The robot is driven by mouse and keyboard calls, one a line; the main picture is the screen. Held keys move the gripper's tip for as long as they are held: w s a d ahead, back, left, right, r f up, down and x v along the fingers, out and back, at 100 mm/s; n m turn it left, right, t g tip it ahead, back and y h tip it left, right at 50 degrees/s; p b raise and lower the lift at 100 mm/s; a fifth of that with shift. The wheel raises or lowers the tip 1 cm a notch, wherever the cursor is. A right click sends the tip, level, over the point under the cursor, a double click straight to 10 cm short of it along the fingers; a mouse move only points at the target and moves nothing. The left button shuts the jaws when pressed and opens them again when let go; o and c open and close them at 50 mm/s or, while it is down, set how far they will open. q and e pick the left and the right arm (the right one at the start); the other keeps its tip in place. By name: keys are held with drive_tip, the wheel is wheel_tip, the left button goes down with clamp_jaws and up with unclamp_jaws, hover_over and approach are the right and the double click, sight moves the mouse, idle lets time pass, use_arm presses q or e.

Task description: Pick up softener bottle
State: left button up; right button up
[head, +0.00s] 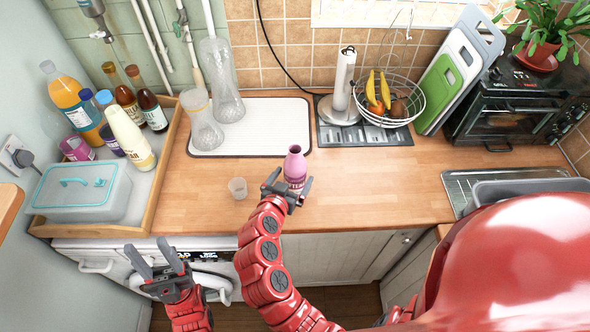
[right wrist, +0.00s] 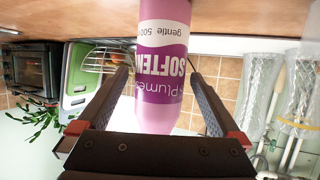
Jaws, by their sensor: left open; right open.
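The softener bottle (head: 295,165) is pink and stands upright on the wooden worktop near its front edge. In the right wrist view the softener bottle (right wrist: 160,60) appears upside down, with a purple label reading "SOFTEN". My right gripper (head: 288,188) is open, with its fingers on either side of the bottle. The right wrist view shows the right gripper's fingers (right wrist: 160,80) with small gaps beside the bottle; contact is not clear. My left gripper (head: 158,258) is open and empty, low in front of the counter at the left.
A small clear glass (head: 238,188) stands just left of the bottle. Glass vases (head: 205,125) stand on a white mat (head: 270,130) behind. A wooden tray (head: 155,195) with bottles and a box is at left. The worktop right of the bottle is clear.

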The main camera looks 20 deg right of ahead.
drive_tip(key=shift+p+x, duration=0.3)
drive_tip(key=shift+x, duration=0.7)
drive_tip(key=shift+w+d, duration=0.15)
drive_tip(key=c, duration=1.6)
drive_tip(key=shift+r, duration=0.15)
